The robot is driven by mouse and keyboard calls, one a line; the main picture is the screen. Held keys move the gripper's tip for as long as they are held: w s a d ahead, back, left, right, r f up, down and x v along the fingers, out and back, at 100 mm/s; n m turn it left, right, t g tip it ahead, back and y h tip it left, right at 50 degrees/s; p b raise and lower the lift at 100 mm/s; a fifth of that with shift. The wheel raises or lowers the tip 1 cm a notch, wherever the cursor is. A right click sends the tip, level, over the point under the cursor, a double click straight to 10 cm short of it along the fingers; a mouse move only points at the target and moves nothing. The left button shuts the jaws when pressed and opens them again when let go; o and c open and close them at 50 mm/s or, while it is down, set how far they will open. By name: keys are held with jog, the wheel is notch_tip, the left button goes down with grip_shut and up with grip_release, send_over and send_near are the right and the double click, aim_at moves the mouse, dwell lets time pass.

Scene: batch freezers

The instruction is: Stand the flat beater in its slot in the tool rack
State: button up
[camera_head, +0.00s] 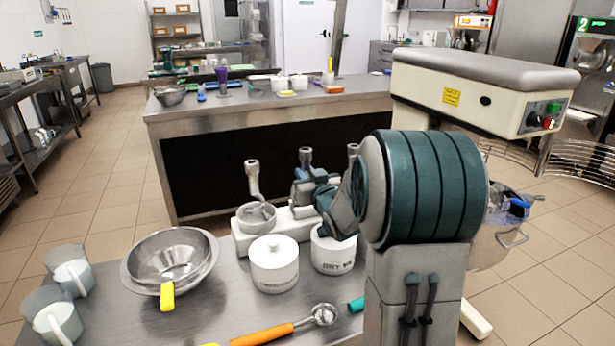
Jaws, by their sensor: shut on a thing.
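The tool rack (243,243) is a white block on the steel counter, behind two white canisters. A grey metal tool (253,182) with a round-topped shaft stands at its left end. My gripper (301,188), teal and grey, is over the right part of the rack, shut on a grey tool that I take for the flat beater (306,155). Its shaft top sticks up above the fingers, and it looks about upright. Its lower end is largely hidden, so I cannot tell whether it is in a slot. Another shaft top (353,150) shows behind my arm.
A lidded white canister (274,265) and a canister marked DRY (334,258) stand close in front of the rack. Steel bowls (170,258), clear jugs (60,322) and an orange-handled scoop (262,335) lie nearer. A mixer (480,85) stands at right.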

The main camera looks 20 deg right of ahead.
jog(key=shift+f, duration=0.4)
jog(key=o, duration=1)
jog(key=shift+f, duration=0.1)
